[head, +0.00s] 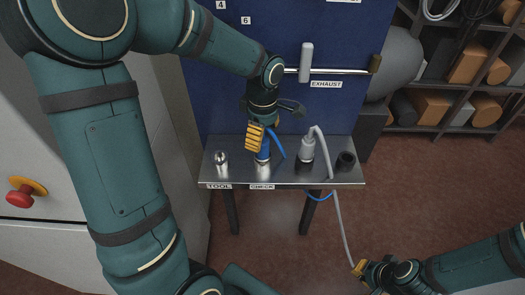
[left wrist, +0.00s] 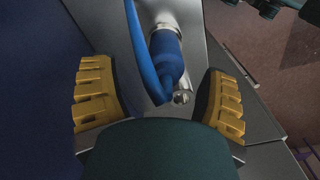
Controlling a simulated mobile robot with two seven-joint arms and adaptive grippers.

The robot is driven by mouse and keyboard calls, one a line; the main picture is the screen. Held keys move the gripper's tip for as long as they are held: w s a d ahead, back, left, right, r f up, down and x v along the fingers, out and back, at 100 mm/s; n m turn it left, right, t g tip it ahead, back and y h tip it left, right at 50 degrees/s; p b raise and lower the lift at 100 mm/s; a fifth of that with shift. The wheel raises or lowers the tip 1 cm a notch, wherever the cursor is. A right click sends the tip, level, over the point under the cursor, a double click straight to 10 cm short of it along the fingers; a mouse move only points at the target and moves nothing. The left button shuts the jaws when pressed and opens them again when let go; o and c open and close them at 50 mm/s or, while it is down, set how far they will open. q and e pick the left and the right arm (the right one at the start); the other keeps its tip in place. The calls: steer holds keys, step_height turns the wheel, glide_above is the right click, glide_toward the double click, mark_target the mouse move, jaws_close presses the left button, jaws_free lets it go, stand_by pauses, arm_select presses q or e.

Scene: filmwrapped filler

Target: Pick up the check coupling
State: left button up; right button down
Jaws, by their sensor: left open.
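The check coupling (head: 263,154) is a blue cylinder with a metal end and a blue hose. It stands on the metal shelf behind the CHECK label (head: 262,187). My left gripper (head: 264,136) is directly above it and partly hides it in the head view. In the left wrist view the coupling (left wrist: 167,55) shows between the two open, yellow-padded fingers (left wrist: 160,98), with a gap on both sides. My right gripper (head: 362,268) is low at the bottom right, by the grey hose; whether its fingers are closed on that hose is unclear.
The shelf (head: 325,178) also holds a metal fitting (head: 222,160) behind the TOOL label, a grey coupling (head: 307,148) with a grey hose, and a dark socket (head: 346,160). A blue panel with a handle bar (head: 335,71) stands behind. A red button (head: 20,197) is at left.

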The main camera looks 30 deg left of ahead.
mark_target(262, 149)
arm_select(q)
steer(key=shift+s+f+b, duration=0.15)
steer(key=shift+f+b, duration=0.05)
steer(key=shift+f, duration=1.15)
steer(key=shift+s+f+b, duration=0.1)
steer(key=shift+f+b, duration=0.05)
steer(key=shift+f, duration=1.15)
jaws_close()
